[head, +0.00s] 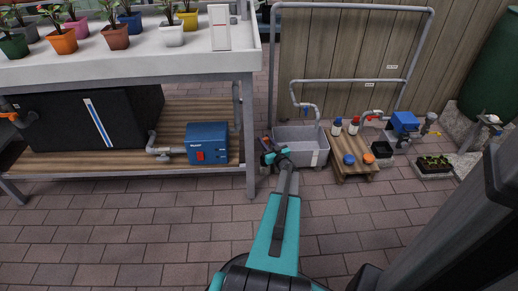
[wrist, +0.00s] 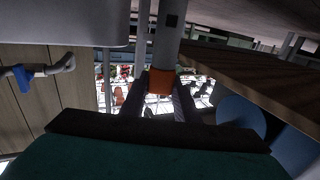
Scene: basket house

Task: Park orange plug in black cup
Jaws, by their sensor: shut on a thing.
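My gripper (head: 270,154) is low beside the grey bin, near the bench's right front leg. In the wrist view, its two jaws (wrist: 159,92) are shut on the orange plug (wrist: 160,80). The plug lines up with the end of a grey pipe (wrist: 167,42); I cannot tell whether it still touches the pipe. In the head view the plug is mostly hidden by my gripper. The black cup (head: 382,148) appears to be the small dark open container right of the bottles, apart from my gripper.
The grey bin (head: 306,142) stands just right of my gripper. A wooden pallet (head: 352,172) holds two bottles, a blue disc (head: 349,159) and an orange disc (head: 368,158). The bench (head: 190,72) with pots is at left. A seedling tray (head: 434,164) is at right. Brick floor in front is clear.

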